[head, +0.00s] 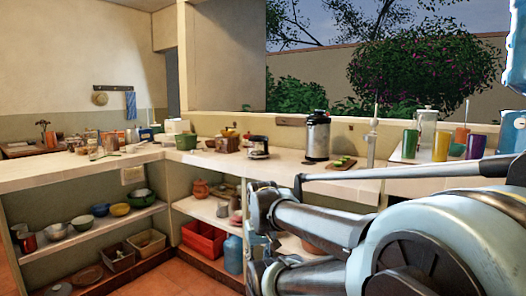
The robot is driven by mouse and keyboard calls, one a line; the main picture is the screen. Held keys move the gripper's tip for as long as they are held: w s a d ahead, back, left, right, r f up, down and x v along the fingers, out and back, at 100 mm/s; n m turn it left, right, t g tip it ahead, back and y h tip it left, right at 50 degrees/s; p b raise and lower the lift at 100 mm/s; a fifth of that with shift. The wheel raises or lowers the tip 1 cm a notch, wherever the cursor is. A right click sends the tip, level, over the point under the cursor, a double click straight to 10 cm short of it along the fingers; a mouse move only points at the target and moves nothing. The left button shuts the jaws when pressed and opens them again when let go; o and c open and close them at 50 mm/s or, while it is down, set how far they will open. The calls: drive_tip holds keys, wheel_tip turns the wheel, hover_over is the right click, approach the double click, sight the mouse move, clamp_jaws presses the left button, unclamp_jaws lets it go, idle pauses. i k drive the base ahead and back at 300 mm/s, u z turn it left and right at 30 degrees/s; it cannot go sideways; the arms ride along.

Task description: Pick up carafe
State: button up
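I cannot tell for certain which of the two the task calls the carafe. My arm fills the lower right of the view, in front of the counter. My gripper's fingertips cannot be made out, and nothing is seen held.
A board with green pieces (343,163) lies right of the vacuum pot. A tray (402,157) with coloured cups is farther right. Jars and bowls crowd the counter left of the carafe. Shelves below hold bowls, a red crate (204,241) and a blue jug (233,255).

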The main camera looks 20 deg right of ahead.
sight(258, 146)
drive_tip(key=u, duration=0.05)
drive_tip(key=i, duration=0.85)
